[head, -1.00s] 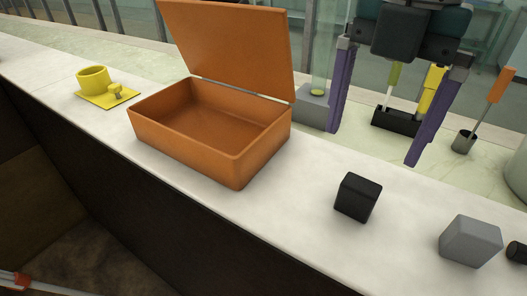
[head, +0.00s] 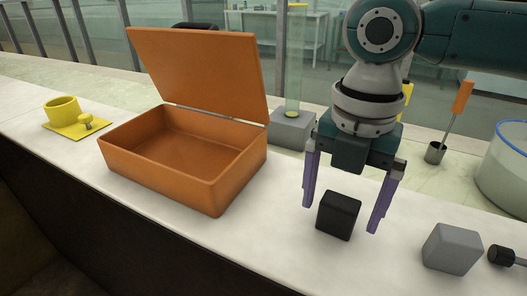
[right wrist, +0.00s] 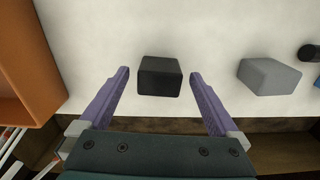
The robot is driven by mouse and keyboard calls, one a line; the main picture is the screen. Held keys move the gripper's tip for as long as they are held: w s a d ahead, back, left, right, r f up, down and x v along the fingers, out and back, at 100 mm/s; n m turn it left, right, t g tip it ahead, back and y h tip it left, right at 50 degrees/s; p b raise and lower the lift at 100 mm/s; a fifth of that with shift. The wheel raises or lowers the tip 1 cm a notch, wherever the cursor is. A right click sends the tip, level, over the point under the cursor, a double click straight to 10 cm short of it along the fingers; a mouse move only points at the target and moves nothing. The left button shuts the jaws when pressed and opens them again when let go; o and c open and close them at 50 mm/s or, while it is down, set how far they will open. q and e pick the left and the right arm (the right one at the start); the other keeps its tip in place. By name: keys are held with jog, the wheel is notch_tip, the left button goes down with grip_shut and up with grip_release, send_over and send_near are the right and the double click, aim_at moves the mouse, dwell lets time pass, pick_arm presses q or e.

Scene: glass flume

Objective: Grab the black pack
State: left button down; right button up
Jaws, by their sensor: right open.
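The black pack (head: 339,216) is a small dark block with rounded edges, lying on the white counter right of the orange box. It also shows in the right wrist view (right wrist: 160,76). My right gripper (head: 339,219) is open, its purple fingers on either side of the pack in the head view. In the right wrist view the pack appears centred beyond the fingertips (right wrist: 158,74), and the gripper does not hold it. My left gripper is not in view.
The open, empty orange box (head: 180,185) stands left of the pack, its lid raised. A grey block (head: 452,249) and a black knobbed thing (head: 502,256) lie to the right. A yellow cup piece (head: 63,110) is far left. Bare counter lies in front of the pack.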

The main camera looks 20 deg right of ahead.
jog(key=c, duration=1.5)
jog(key=shift+c, duration=0.2)
